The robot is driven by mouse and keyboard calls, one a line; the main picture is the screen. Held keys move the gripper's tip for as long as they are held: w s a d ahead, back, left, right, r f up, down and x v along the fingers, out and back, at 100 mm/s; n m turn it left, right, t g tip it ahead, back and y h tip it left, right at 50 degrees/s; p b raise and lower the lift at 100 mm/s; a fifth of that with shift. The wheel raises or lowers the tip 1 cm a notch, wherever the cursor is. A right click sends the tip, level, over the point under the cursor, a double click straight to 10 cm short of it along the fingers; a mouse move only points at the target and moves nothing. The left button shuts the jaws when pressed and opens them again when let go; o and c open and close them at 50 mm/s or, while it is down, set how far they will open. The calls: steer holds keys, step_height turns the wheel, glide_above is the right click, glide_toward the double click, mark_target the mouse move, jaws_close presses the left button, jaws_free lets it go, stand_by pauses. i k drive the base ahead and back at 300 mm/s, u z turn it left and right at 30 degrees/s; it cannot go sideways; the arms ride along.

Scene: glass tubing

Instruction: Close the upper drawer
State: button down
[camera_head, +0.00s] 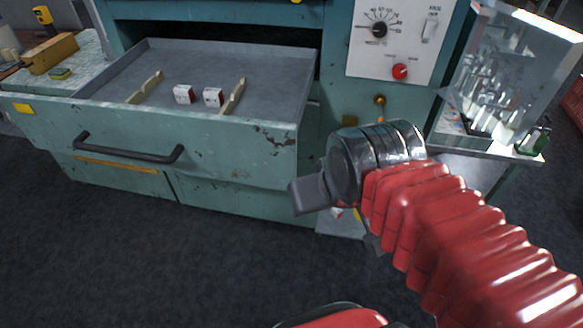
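The upper drawer (225,143) is a worn teal metal drawer with a grey inside, at the left of the camera_head view. It is pulled out of the teal cabinet (335,90). A dark bar handle (125,153) is on its front. My gripper (312,194) is right of the drawer's front right corner, with one grey finger pointing left. It appears apart from the drawer and handle. The rest of the gripper is hidden behind my wrist, so its opening does not show.
In the drawer lie two notched wooden holders (146,87) and two small red-and-white boxes (183,94). A control panel (400,45) with a red knob is on the cabinet. A clear glass case (505,75) stands right. The floor (140,260) before the drawer is clear.

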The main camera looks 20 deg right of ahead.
mark_target(129, 113)
steer(key=z, duration=0.5)
steer(key=k, duration=1.3)
steer(key=u, duration=0.65)
steer(key=i, duration=1)
steer(key=u, duration=0.1)
